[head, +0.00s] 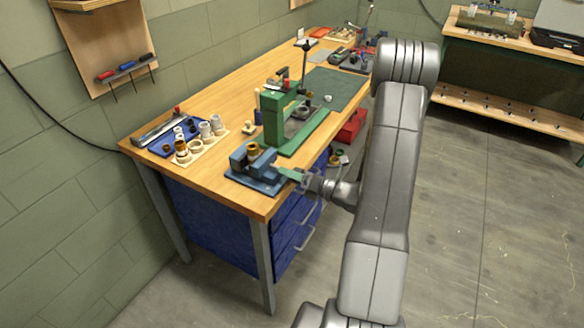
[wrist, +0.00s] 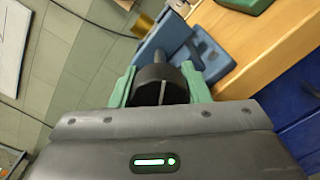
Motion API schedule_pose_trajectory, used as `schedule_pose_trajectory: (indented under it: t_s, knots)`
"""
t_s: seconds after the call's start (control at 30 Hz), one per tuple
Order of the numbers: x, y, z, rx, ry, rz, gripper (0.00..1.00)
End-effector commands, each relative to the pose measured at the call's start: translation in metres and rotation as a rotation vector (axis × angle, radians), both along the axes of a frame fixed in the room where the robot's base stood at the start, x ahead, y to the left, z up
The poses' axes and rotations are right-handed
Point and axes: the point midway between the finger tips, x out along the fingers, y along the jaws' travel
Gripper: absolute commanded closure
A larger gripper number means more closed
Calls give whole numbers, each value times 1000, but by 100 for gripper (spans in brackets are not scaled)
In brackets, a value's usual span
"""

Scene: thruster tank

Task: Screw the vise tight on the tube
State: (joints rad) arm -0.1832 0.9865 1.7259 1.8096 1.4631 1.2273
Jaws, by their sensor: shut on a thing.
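The blue vise (head: 240,162) sits at the front corner of the wooden bench. It also shows in the wrist view (wrist: 170,38). A brass-coloured tube (head: 252,149) stands upright at its jaws; whether the jaws touch it all round I cannot tell. A bit of brass also shows at the top of the wrist view (wrist: 144,23). My gripper (head: 291,174) reaches in from the right at the vise's screw end. In the wrist view its green fingers (wrist: 158,88) are shut on the vise's dark round knob (wrist: 158,72), one finger on each side.
A green press (head: 273,118) stands just behind the vise. A blue mat and a wooden board with several rings and cylinders (head: 196,147) lie to the left. A green mat (head: 335,86) and small tools lie farther back. Blue drawers (head: 215,210) are below the bench top.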

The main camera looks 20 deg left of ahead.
Motion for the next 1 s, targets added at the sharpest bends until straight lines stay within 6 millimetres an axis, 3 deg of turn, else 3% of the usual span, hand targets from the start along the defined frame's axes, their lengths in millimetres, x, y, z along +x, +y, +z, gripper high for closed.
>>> schedule_pose_trajectory:
  t_s: [0.5, 1.0]
  knots:
    - [0, 0, 2, 29, 365, 0, 80]
    - [0, 0, 0, 35, 448, 0, 80]
